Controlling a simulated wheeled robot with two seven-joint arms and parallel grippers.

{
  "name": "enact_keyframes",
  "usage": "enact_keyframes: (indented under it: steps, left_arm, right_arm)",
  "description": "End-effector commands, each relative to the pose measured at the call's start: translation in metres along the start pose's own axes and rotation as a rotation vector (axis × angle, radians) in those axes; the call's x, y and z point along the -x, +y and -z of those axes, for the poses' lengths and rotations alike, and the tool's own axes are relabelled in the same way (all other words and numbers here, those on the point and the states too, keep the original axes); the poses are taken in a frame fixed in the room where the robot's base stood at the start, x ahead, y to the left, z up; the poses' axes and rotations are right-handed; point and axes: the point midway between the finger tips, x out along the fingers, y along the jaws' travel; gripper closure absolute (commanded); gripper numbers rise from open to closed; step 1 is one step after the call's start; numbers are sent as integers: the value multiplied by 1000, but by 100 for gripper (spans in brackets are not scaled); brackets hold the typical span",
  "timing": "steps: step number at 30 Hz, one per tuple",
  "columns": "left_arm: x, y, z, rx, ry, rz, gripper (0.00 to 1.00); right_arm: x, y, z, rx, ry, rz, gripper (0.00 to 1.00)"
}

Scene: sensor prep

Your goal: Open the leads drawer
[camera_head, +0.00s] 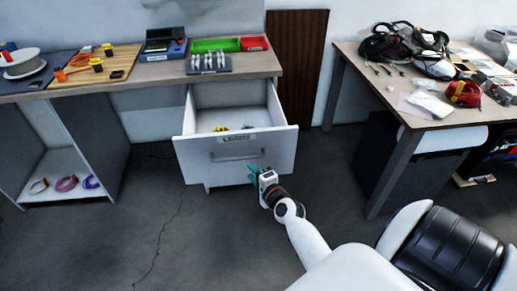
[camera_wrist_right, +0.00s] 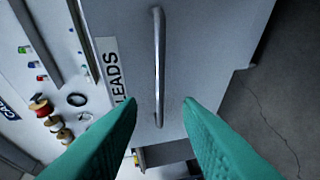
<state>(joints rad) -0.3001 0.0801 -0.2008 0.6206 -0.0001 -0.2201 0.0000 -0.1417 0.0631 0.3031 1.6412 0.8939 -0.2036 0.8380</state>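A white drawer (camera_head: 190,155) under the left workbench stands pulled out, with a few small yellow and dark items inside. Its front carries a label and a bar handle (camera_head: 237,156). The right wrist view shows the front close up, with a "LEADS" label (camera_wrist_right: 115,70) and the metal handle (camera_wrist_right: 157,65). My right gripper (camera_head: 253,168) is at the right part of the drawer front, by the handle. Its teal fingers (camera_wrist_right: 160,103) are apart, with one end of the handle between them in the picture. I cannot tell whether they touch it. My left gripper is out of view.
The workbench (camera_head: 130,78) above holds a spool, a wooden board and green and red trays (camera_head: 215,45). A second table (camera_head: 390,95) with clutter stands at the right. A brown panel (camera_head: 297,70) leans on the wall. Open floor lies in front of the drawer.

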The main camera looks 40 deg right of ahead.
Motion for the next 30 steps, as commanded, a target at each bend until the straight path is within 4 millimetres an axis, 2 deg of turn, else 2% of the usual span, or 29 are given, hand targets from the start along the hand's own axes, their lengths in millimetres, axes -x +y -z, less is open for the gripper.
enact_keyframes:
  steps: [3,9,26,28,30]
  left_arm:
    - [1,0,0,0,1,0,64]
    - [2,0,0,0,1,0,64]
    - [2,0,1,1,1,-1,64]
    - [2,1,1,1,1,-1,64]
    - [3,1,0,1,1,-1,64]
  right_arm:
    - [20,0,0,-1,0,1,68]
    - [35,0,0,-1,0,-1,68]
    - [36,0,0,1,0,1,68]
    - [35,-8,2,17,3,18,68]
    - [35,-27,6,63,11,61,68]
